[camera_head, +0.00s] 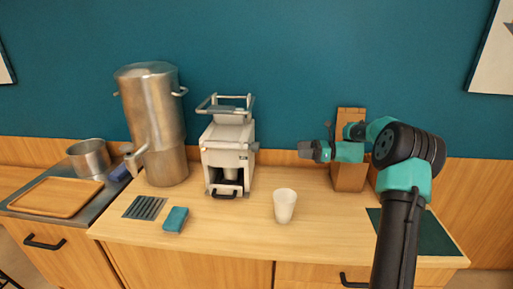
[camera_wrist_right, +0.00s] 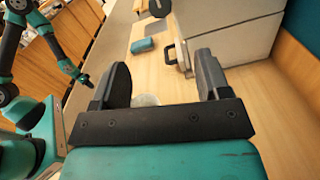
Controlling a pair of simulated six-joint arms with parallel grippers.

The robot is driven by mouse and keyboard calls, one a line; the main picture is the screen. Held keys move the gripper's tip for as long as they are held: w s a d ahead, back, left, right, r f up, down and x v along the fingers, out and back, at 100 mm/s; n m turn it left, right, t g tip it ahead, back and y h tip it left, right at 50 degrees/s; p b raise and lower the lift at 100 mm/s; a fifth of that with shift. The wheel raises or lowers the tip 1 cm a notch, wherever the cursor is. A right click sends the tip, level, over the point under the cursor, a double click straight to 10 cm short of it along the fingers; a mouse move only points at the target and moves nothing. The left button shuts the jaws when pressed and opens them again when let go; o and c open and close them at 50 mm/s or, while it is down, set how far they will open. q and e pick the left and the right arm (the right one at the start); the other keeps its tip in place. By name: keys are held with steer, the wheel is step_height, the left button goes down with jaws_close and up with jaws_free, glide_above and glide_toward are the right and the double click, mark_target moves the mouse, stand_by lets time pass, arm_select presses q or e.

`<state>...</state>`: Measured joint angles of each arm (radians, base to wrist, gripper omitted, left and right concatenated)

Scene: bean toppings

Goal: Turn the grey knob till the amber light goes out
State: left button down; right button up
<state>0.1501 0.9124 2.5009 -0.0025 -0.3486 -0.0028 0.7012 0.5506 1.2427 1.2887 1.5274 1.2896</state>
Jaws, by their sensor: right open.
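The white machine (camera_head: 228,150) stands on the counter against the wall, and its pale side shows in the right wrist view (camera_wrist_right: 235,32). A small grey knob (camera_head: 254,146) sticks out from its right side.
A white cup (camera_head: 285,205) stands on the counter in front of the right gripper. A blue sponge (camera_head: 176,219) and a dark grille (camera_head: 145,207) lie at left front. A tall metal urn (camera_head: 155,120) is left of the machine. A wooden holder (camera_head: 349,176) stands behind my right arm.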

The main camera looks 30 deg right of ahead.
mark_target(258, 146)
stand_by(0.4)
steer(key=x, duration=1.7)
steer(key=shift+w+a, duration=0.1)
steer(key=shift+c, duration=0.2)
steer(key=c, duration=0.9)
